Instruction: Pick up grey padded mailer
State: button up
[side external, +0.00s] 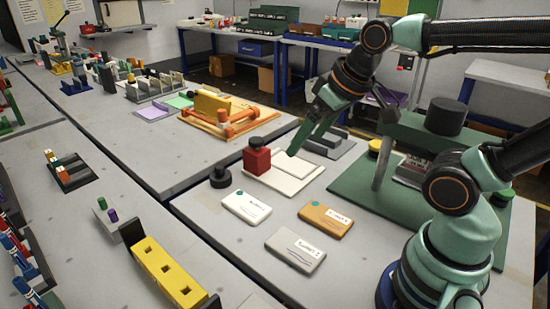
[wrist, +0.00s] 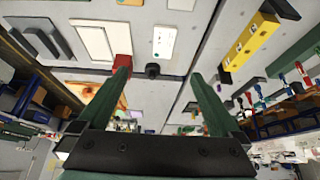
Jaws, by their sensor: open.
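The grey padded mailer (side external: 296,250) lies flat on the near table, with a white label at its right end. In the wrist view only a small part of what looks like the grey mailer (wrist: 181,4) shows at the top edge. A white mailer (side external: 246,207) with a green dot and an orange-brown mailer (side external: 326,219) lie behind it. My gripper (side external: 306,136) is raised above the table, behind the mailers and near the red stamp block. In the wrist view my gripper (wrist: 160,76) is open, with nothing between its fingers.
A red block with a black top (side external: 257,157) stands by a white tray (side external: 283,178). A black knob (side external: 220,177) is left of it. A green press base (side external: 350,185) stands right. A yellow bar (side external: 168,272) is on the left table. The table around the grey mailer is clear.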

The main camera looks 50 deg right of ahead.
jog(key=g, duration=0.6)
send_over(295, 247)
notch_tip(295, 247, down, 13)
jog(key=shift+f, duration=5.9)
jog(key=c, duration=1.1)
